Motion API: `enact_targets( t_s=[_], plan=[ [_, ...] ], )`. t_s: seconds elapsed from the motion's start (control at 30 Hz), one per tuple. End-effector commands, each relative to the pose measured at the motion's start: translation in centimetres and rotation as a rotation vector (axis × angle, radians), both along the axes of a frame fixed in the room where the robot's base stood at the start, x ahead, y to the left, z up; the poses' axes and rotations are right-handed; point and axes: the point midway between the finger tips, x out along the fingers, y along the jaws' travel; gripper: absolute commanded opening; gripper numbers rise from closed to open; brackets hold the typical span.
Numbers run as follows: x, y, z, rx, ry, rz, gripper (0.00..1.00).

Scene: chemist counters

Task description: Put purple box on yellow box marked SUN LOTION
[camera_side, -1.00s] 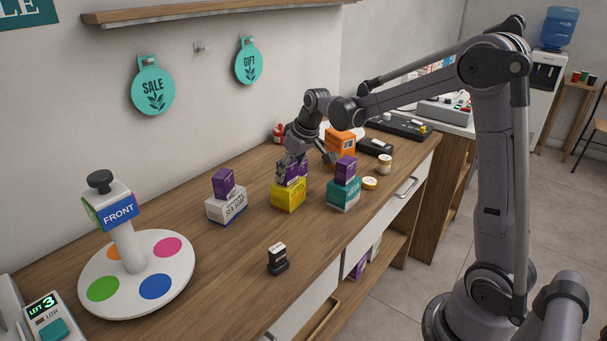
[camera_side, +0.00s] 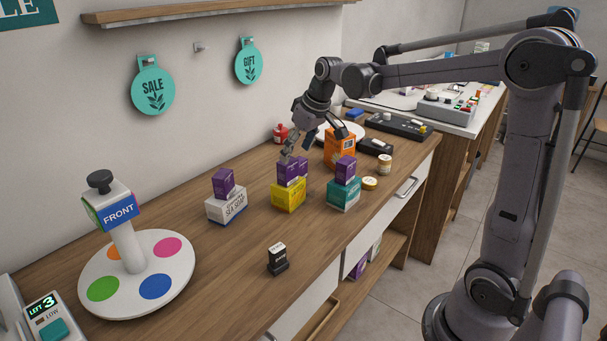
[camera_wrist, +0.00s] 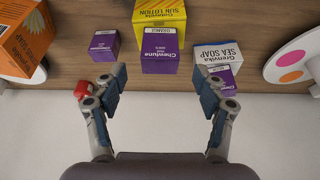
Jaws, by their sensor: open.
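The yellow box marked SUN LOTION (camera_side: 288,196) stands on the counter; it also shows at the top of the wrist view (camera_wrist: 160,13). A purple box (camera_side: 287,174) sits upright on top of it; the wrist view shows this box marked Chewitune (camera_wrist: 160,52). My gripper (camera_side: 312,147) is open and empty, above and behind the purple box, apart from it. In the wrist view its fingers (camera_wrist: 162,82) are spread wide, with the purple box beyond the gap between them. Another purple box (camera_wrist: 104,45) shows beside the yellow one, partly hidden in the side view.
An orange box (camera_side: 340,147) and a red bottle (camera_side: 280,133) stand farther back. The front counter is mostly clear.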

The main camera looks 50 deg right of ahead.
Motion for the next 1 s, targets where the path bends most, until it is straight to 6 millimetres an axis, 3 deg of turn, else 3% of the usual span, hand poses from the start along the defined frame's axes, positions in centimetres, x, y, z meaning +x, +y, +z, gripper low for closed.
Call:
enact_targets(
  t_s=[0.2, 0.4, 0.53, 0.77, 1.0],
  plan=[
    [-1.3, 0.0, 3.0, 0.000, 0.000, -0.001, 0.71],
    [-1.9, 0.2, 4.1, 0.000, -0.002, 0.000, 0.71],
    [-3.3, 1.6, 4.2, -0.004, -0.016, -0.001, 0.71],
    [-8.9, 6.5, 3.1, -0.015, -0.080, -0.002, 0.71],
    [-15.1, 10.4, 0.0, -0.014, -0.160, -0.002, 0.71]
  ],
)
